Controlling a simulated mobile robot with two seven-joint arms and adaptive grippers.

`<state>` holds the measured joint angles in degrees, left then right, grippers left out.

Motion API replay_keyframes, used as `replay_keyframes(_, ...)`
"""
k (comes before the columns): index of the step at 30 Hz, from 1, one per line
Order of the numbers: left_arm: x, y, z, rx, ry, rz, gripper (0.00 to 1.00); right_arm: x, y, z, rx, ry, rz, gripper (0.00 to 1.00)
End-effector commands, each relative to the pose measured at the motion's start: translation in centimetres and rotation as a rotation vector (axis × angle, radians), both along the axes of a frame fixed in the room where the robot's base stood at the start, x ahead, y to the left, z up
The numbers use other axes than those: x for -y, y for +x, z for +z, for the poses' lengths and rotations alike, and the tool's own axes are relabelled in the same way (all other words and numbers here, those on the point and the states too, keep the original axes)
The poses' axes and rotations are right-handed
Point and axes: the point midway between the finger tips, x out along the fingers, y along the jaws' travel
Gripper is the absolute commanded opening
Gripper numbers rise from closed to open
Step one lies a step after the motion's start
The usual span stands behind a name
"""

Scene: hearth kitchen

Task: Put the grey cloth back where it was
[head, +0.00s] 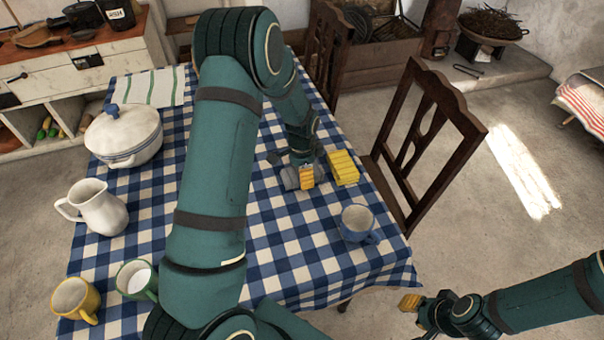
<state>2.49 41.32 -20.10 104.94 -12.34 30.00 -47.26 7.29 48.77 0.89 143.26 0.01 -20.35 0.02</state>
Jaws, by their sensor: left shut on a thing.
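My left gripper (299,178) reaches down to the far right part of the checked table, with an orange finger pad showing. It is shut on a small grey bundle (290,179), which looks like the grey cloth; the fingers and wrist hide most of it. The bundle is at or just above the tabletop; I cannot tell if it touches. A yellow ridged block (343,168) lies just right of the gripper. My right gripper (413,304) is at the lower right, off the table's edge, with one orange pad showing. Its opening cannot be made out.
The table wears a blue-checked cloth (288,262). On it are a blue mug (357,223), white pot (124,138), white jug (99,207), green mug (136,279), yellow mug (76,299) and striped towel (150,88). A wooden chair (425,140) stands close at the right edge.

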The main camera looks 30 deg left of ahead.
Motion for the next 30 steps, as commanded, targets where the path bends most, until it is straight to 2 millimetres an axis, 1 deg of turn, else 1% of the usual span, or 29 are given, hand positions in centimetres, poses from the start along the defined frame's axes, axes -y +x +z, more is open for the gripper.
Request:
replay_keyframes(7, 0.0, 0.0, 0.0, 0.001, 0.0, 0.001, 0.31, 0.0, 0.0, 0.0, 0.0, 0.0, 0.0, 0.34)
replay_keyframes(11, 0.0, 0.0, -0.4, 0.001, 0.0, 0.001, 0.31, 0.0, 0.0, -0.3, 0.001, 0.0, 0.0, 0.34)
replay_keyframes(12, 0.0, 0.0, -0.4, 0.001, 0.0, 0.001, 0.83, 0.0, 0.1, -0.3, 0.001, 0.0, 0.0, 0.34)
replay_keyframes(13, 0.0, 0.0, -0.3, 0.001, 0.0, 0.001, 0.94, 0.0, 0.1, -0.2, 0.001, 0.0, 0.0, 0.34)
replay_keyframes(14, 0.0, 0.0, -0.3, 0.001, 0.0, 0.001, 1.0, 0.0, 0.1, -0.2, 0.001, 0.0, 0.0, 0.34)
replay_keyframes(23, 0.0, 0.0, -0.1, 0.001, 0.0, 0.001, 1.0, 0.0, 0.0, -0.1, 0.001, 0.0, 0.0, 0.34)
replay_keyframes(26, 0.0, 0.1, 0.6, 0.004, 0.0, 0.001, 1.0, 0.0, 0.0, 0.2, 0.0, 0.0, 0.0, 0.34)
replay_keyframes(29, 0.0, 0.1, 2.2, 0.004, 0.0, 0.001, 1.0, 0.0, -0.1, 0.6, -0.002, 0.0, 0.001, 0.34)
replay_keyframes(30, 0.0, 0.1, 3.0, 0.006, -0.001, 0.001, 1.0, 0.0, -0.1, 0.8, -0.003, 0.0, 0.0, 0.34)
